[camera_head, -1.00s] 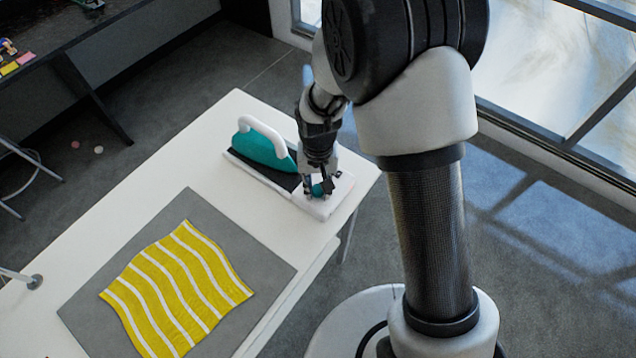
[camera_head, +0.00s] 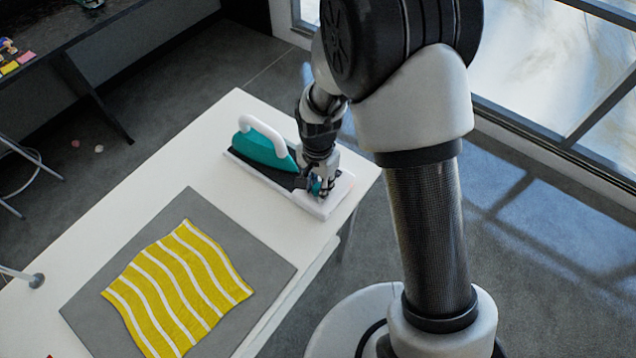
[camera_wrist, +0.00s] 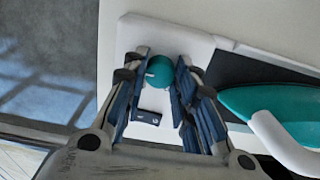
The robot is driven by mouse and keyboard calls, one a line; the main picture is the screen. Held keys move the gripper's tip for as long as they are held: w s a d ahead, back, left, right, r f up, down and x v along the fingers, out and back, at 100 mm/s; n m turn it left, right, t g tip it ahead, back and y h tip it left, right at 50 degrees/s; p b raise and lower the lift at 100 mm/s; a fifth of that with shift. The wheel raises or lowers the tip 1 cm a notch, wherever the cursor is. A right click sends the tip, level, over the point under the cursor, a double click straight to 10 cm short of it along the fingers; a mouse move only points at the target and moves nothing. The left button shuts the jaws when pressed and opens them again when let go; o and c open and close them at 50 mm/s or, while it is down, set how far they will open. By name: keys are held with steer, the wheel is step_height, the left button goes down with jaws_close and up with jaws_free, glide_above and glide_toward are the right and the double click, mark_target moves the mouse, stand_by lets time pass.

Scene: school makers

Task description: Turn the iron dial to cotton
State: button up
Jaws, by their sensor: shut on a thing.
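The iron (camera_head: 264,150) has a teal body and a white handle and stands on a white base (camera_head: 320,208) at the table's right end. A round teal dial (camera_wrist: 160,71) with a small white mark sits on the white end of the base. My gripper (camera_head: 318,188) is over this end, and in the wrist view its two blue-padded fingers (camera_wrist: 160,80) are closed on either side of the dial. A small dark label (camera_wrist: 148,117) shows between the fingers. Any cotton mark cannot be read.
A grey mat (camera_head: 262,264) with a yellow and white striped cloth (camera_head: 178,290) lies on the white table (camera_head: 120,210) left of the iron. The table's right edge is close to the base. A dark workbench (camera_head: 60,40) stands at the back left.

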stand_by(0.4)
steer(key=o, duration=1.1)
step_height(320, 180, up, 12)
stand_by(0.4)
